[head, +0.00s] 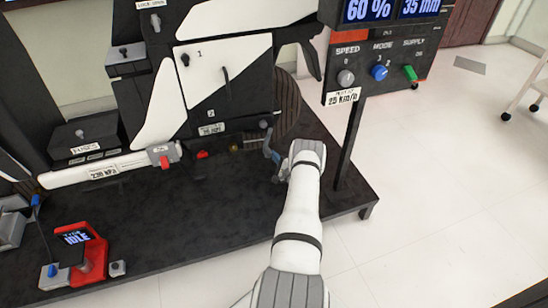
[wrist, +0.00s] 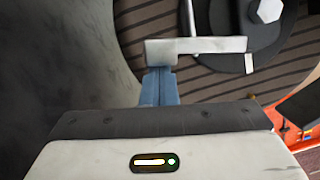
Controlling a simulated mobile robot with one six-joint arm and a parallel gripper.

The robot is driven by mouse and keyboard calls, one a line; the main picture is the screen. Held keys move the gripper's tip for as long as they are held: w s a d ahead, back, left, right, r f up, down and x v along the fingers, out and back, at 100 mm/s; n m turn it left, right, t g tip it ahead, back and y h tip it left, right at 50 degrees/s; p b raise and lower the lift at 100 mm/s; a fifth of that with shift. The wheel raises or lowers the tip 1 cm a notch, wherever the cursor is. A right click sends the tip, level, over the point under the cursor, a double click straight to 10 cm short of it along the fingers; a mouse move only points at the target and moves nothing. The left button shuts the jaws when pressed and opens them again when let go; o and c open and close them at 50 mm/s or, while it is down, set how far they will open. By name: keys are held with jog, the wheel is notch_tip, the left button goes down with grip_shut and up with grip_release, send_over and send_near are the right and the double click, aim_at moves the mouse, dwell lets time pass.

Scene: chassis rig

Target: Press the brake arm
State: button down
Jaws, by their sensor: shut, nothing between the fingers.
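My gripper (head: 269,146) reaches low to the right side of the dark rig in the head view. Its blue fingers (wrist: 159,86) are together and empty in the wrist view. A light grey metal bar (wrist: 200,46), which looks like the brake arm, crosses just beyond the fingertips. The fingertips overlap the bar's left end in the picture; I cannot tell whether they touch it. In the head view the bar is too small to make out clearly.
A brown ribbed wheel (head: 287,102) stands behind the gripper; a black hub (wrist: 236,30) with a hex bolt shows on it. A control panel (head: 382,75) on a black post rises to the right. A red device (head: 97,251) sits at the front left of the dark base.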

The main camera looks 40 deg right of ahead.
jog(key=shift+w+a, duration=0.2)
jog(key=shift+a, duration=0.3)
jog(key=shift+s, duration=0.15)
jog(key=shift+s+d+f+b, duration=0.1)
jog(key=shift+d+f+b, duration=0.15)
jog(key=shift+d+b, duration=0.15)
jog(key=d+b, duration=0.1)
jog(key=s+d+f+b, duration=0.1)
jog(key=d+b, duration=0.1)
jog(key=shift+s+d+f, duration=0.1)
jog(key=shift+s+d, duration=0.05)
jog(key=shift+s, duration=0.05)
jog(key=s+p, duration=0.1)
jog(key=s, duration=0.1)
jog(key=s+p, duration=0.1)
jog(key=s, duration=0.2)
jog(key=s+a+p, duration=0.1)
jog(key=s, duration=0.2)
jog(key=shift+s, duration=0.1)
jog(key=shift+s+a+f+p, duration=0.2)
jog(key=shift+s+p, duration=0.15)
jog(key=shift+s, duration=0.4)
